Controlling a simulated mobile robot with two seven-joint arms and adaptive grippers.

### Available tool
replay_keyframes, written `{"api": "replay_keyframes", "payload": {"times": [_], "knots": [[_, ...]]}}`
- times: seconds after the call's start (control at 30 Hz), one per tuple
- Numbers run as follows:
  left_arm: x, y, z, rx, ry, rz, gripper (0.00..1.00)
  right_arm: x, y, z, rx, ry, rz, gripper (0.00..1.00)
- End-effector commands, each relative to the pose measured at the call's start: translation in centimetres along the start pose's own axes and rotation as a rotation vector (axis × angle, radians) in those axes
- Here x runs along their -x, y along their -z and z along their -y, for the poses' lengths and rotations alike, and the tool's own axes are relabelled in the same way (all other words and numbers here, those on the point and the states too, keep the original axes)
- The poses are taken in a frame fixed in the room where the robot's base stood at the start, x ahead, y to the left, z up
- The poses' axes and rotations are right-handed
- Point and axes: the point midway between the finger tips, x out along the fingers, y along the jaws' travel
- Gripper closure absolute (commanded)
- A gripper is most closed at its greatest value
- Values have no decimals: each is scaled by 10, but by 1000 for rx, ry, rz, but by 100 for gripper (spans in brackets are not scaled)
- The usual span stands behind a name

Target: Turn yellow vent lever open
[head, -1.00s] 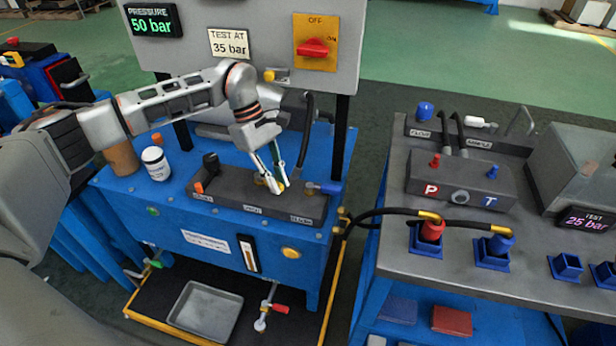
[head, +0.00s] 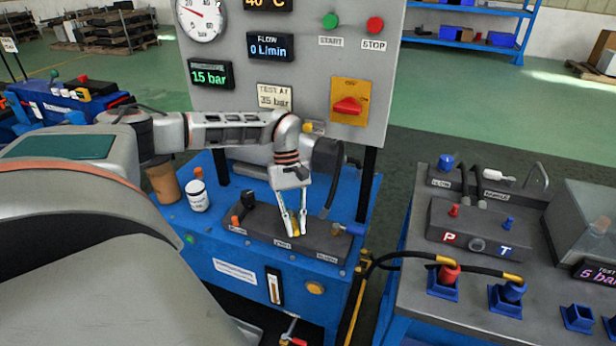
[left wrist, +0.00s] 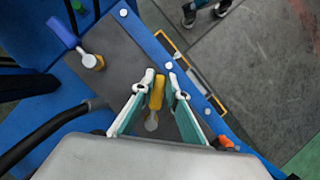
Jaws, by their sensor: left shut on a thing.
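The yellow vent lever (left wrist: 157,92) sits between the two fingers of my left gripper (left wrist: 166,88) in the left wrist view. Its handle runs from a pale round pivot toward the top of that picture. In the head view my left gripper (head: 292,232) points down at the dark valve block (head: 258,222), above the middle label. It is shut on the yellow lever, which is mostly hidden there by the fingers. The blue-handled valve (left wrist: 65,34) is at the upper left in the wrist view. An orange-handled valve (left wrist: 227,142) is at the lower right. My right gripper is not seen.
The panel (head: 290,60) behind the block shows a pressure display (head: 210,75) at 15 bar and a red switch (head: 347,105). A black hose (head: 333,185) rises beside the gripper. A white jar (head: 197,196) stands left of the block. A grey bench (head: 470,310) is to the right.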

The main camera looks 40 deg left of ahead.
Motion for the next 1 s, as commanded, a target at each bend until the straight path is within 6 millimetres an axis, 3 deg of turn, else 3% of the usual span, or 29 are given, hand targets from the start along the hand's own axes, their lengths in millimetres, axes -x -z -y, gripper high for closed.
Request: {"api": "replay_keyframes", "payload": {"times": [0.47,0.5,0.53,1.0], "knots": [[-2,1,6,-2,5,3,100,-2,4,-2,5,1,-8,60],[-2,1,6,-1,5,3,76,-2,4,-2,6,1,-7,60],[-2,1,6,-1,5,3,69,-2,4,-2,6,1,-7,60],[8,1,4,-1,0,0,69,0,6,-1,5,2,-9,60]]}}
